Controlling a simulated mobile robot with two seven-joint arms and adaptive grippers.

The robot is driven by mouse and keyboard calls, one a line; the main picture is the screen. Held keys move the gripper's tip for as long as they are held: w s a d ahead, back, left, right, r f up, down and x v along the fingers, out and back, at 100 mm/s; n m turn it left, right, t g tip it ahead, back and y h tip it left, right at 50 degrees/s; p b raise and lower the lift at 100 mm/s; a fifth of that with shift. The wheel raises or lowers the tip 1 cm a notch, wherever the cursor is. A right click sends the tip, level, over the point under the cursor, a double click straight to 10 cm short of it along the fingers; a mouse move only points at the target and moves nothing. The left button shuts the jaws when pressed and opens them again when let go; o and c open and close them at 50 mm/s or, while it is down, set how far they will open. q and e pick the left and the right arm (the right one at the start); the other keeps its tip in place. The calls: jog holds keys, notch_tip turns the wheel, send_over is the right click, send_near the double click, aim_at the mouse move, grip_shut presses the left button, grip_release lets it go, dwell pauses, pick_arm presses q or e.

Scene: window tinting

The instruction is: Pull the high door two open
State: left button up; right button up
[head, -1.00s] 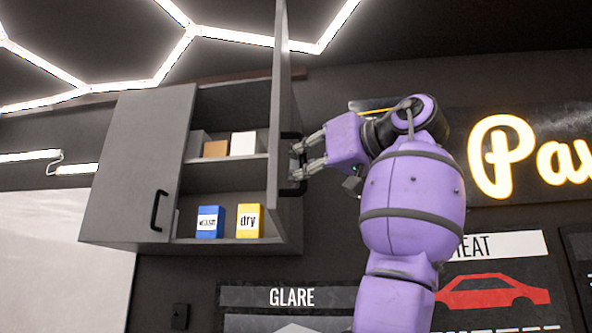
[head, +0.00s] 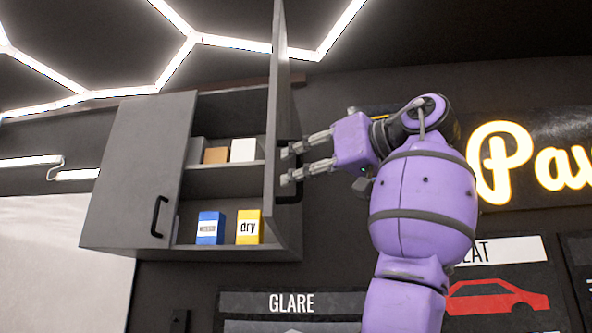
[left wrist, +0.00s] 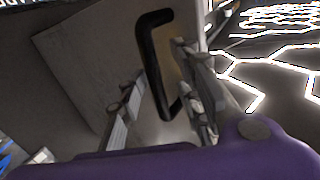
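The grey wall cabinet (head: 222,248) has its right door (head: 279,95) swung out, seen nearly edge-on in the head view. I take this as high door two. Its black handle (head: 290,193) is partly covered by my left gripper (head: 288,165) in the head view. In the left wrist view the black handle (left wrist: 150,65) shows clearly against the door panel (left wrist: 85,60). The fingers of my left gripper (left wrist: 162,98) are spread, one on each side of the handle, with visible gaps. My right gripper is in neither view.
The cabinet's left door (head: 135,165) is closed. Inside, a blue box (head: 209,228) and a yellow box (head: 248,226) stand on the bottom. A brown box (head: 215,155) and a white box (head: 243,150) stand on the shelf above. Signs cover the wall at right.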

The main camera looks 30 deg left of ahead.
pick_arm(q)
jog(key=s+d, duration=0.2)
jog(key=d, duration=0.8)
jog(key=shift+s+d, duration=0.25)
jog(key=shift+d, duration=0.05)
jog(key=shift+r, duration=0.15)
